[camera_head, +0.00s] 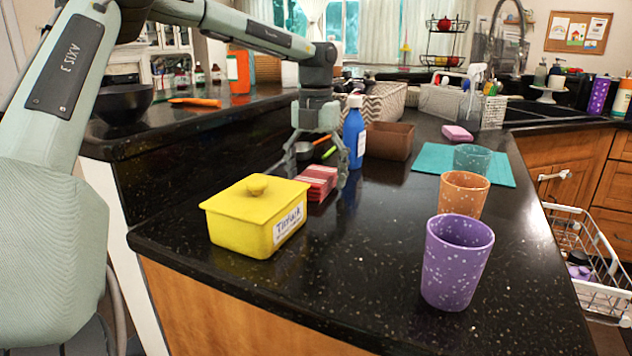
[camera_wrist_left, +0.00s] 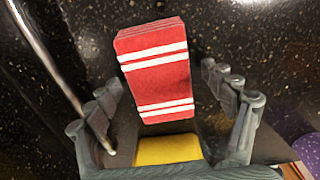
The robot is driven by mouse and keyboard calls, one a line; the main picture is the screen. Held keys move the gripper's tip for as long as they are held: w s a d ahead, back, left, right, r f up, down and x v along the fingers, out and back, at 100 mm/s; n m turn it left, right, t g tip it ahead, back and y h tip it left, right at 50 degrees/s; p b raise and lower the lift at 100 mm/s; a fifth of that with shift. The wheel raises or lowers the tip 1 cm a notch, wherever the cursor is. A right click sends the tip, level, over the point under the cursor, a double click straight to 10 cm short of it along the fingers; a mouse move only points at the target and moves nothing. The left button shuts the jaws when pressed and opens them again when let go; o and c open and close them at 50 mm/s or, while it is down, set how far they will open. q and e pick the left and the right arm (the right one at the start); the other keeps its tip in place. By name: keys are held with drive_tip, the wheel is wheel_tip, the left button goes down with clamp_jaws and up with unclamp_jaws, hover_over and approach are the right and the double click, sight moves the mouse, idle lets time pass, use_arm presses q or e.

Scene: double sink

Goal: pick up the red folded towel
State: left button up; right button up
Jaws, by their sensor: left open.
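The red folded towel (camera_head: 318,181) with white stripes lies on the dark counter (camera_head: 370,270), just behind the yellow lidded box. In the left wrist view the towel (camera_wrist_left: 158,75) lies ahead of and between the open fingers. My left gripper (camera_head: 318,170) points down from above and is open, with its fingers to either side of the towel in the head view. In the left wrist view the left gripper (camera_wrist_left: 165,95) shows nothing held. I cannot tell how high the fingertips are above the counter. The right gripper is not in view.
The yellow box (camera_head: 257,216) stands close in front of the towel. A blue bottle (camera_head: 354,132) and brown bin (camera_head: 389,140) stand behind it. Purple (camera_head: 457,262), orange (camera_head: 463,194) and teal (camera_head: 471,159) cups stand to the right. The counter between towel and cups is clear.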

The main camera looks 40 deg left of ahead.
use_arm(q)
drive_tip(key=c, duration=1.3)
drive_tip(key=shift+r, duration=0.15)
